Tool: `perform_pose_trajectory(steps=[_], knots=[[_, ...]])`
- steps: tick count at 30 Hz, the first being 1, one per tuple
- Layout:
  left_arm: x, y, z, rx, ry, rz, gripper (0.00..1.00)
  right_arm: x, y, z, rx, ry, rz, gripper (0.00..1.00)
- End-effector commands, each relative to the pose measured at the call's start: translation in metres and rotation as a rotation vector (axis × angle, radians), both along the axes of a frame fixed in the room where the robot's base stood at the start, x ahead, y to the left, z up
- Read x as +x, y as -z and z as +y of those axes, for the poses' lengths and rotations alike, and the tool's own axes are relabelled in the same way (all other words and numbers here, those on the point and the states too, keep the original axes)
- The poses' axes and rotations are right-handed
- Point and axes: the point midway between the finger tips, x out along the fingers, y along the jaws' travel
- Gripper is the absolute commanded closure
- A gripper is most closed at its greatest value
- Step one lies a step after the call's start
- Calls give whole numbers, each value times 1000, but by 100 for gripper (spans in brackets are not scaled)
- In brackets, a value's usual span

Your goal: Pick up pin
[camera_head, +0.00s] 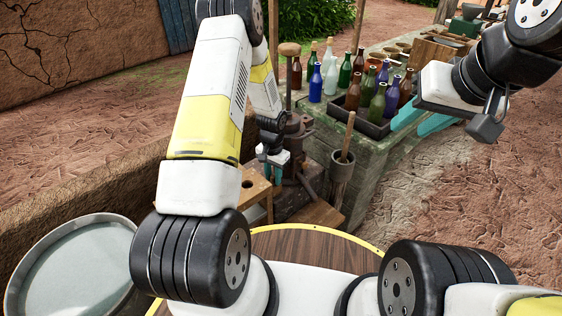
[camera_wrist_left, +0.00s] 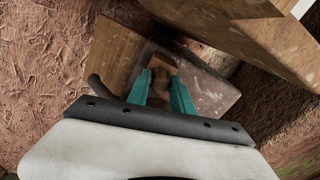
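My left gripper (camera_head: 273,168) reaches down beside the workbench with its teal fingers pointing downward. In the left wrist view its two teal fingers (camera_wrist_left: 162,92) stand apart on either side of a small brown wooden piece (camera_wrist_left: 160,76). This piece may be the pin, but I cannot tell for sure. Whether the fingers press on it is not clear. Under them is a worn board (camera_wrist_left: 208,88). My right gripper (camera_head: 422,120) is at the right near the bench edge, with its teal fingers apart and nothing seen between them.
The green bench (camera_head: 385,165) carries a dark crate (camera_head: 372,128) of several bottles. A mortar with a pestle (camera_head: 342,165) stands in front of it. A round metal basin (camera_head: 70,270) is at lower left. Bare ground lies at the right.

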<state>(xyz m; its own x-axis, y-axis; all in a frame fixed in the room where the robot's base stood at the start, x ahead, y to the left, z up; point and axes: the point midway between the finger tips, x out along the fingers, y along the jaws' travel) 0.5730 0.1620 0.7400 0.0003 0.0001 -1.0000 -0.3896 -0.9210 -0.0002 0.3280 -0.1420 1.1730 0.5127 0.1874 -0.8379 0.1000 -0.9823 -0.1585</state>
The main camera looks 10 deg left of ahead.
Motion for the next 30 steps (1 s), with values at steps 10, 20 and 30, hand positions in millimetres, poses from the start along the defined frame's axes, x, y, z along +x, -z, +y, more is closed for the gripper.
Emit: perform_pose_trajectory(steps=[10,20,30], knots=[[0,0,0,0,0,0,100,0,0,0,0,0,0,64],[1,-43,0,-1,0,-4,100,0,0,0,0,0,0,64],[1,-98,0,-1,0,-2,100,0,0,0,0,0,0,64]])
